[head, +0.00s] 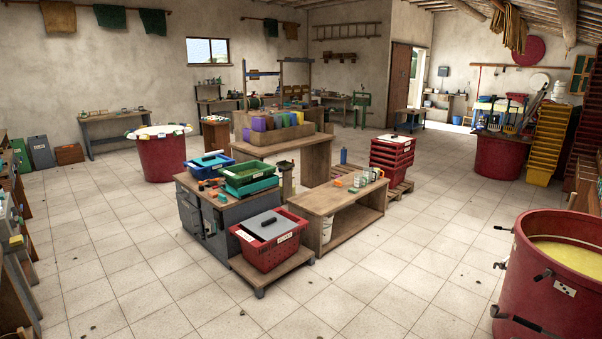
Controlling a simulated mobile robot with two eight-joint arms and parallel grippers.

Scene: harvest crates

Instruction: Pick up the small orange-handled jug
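Several small items stand on the low wooden bench (335,200) in the middle of the room. Among them, a small pale container with an orange patch beside it, near the bench's far right end, looks like the orange-handled jug (376,174), but it is too small to be sure. Pale cups or jars (359,181) stand just left of it, and small orange and green pieces lie further left. Neither of my grippers is in view.
A red crate (264,247) sits on a low wooden platform left of the bench. Stacked red crates (392,157) stand behind it on a pallet. A large red vat (552,285) of yellow liquid fills the right foreground. The tiled floor in front of the bench is clear.

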